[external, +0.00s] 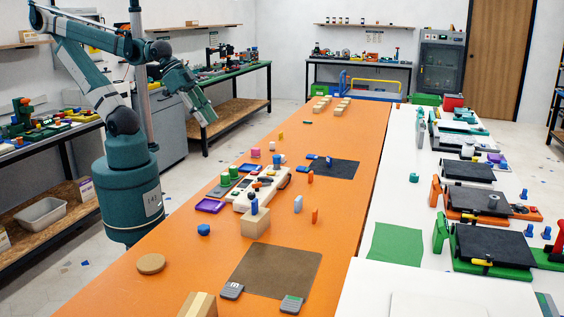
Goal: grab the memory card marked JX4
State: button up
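Two small grey cards lie near the front edge of the orange table: one with a dark label (231,291) and one with a green label (291,304). Both lie by the near edge of a brown mat. They look like memory cards, but their markings are too small to read, so I cannot tell which is JX4. My gripper (206,116) hangs at the end of the raised arm at upper left, far from both cards. Its fingers are too small and unclear to tell whether they are open or shut.
The brown mat (270,268) is bare. A cardboard-coloured box (197,305) stands left of the cards, and a round tan disc (151,263) lies farther left. A white device (262,187) and several small blocks crowd mid-table. Printers stand on the white table (375,220) at right.

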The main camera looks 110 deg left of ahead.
jog(key=shift+w, duration=0.1)
jog(key=n+g+p, duration=0.1)
jog(key=n+g, duration=0.6)
jog(key=n, duration=1)
send_over(311, 172)
jog(key=f, duration=2.1)
jog(key=shift+d+f, duration=0.2)
jog(key=shift+f, duration=0.15)
jog(key=shift+a+f, duration=0.25)
jog(key=shift+f, duration=0.15)
jog(key=shift+f, duration=0.1)
